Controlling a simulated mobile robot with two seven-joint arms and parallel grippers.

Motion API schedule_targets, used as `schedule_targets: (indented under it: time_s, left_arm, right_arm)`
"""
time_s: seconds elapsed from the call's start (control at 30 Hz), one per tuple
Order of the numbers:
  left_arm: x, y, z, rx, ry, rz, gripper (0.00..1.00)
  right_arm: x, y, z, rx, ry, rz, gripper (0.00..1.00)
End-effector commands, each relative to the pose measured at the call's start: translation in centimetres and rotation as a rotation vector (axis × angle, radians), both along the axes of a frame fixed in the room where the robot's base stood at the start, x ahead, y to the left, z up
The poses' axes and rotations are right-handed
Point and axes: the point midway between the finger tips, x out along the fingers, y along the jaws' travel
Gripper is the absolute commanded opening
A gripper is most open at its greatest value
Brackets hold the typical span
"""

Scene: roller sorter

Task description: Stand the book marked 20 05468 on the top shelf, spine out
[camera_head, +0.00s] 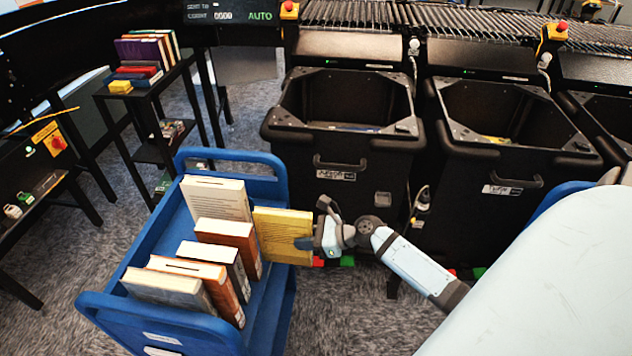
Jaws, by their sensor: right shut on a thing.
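My right gripper (308,244) is shut on the right edge of a yellow book (281,235). The book is upright, at the right side of the blue cart (228,157), beside the row of books there. I cannot tell whether it touches the cart. The number 20 05468 cannot be read on any book. On the cart's top shelf stand a tall cream book (217,198), brown books (232,232), a white-and-dark book (215,258) and a grey-beige book (168,290). My left gripper is not in view.
Black bins (342,150) stand behind the cart under a roller conveyor (400,14). A dark shelf rack (150,90) with several books is at the upper left. A control panel with a red button (58,142) is at the left.

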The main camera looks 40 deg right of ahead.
Motion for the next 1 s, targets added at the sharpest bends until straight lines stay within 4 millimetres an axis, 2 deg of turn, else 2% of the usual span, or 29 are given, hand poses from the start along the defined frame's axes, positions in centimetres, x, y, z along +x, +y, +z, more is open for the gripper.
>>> schedule_targets:
  time_s: [0.5, 0.7, 1.0]
  left_arm:
    - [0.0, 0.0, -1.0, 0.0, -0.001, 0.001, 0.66]
    - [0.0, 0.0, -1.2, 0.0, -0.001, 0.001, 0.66]
    - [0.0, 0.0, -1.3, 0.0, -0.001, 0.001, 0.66]
  right_arm:
    - [3.8, 3.4, 0.0, 0.001, -0.003, 0.0, 0.0]
    - [4.7, 4.2, 0.0, 0.001, -0.002, 0.001, 0.0]
    - [5.0, 4.4, 0.0, 0.001, -0.001, 0.0, 0.0]
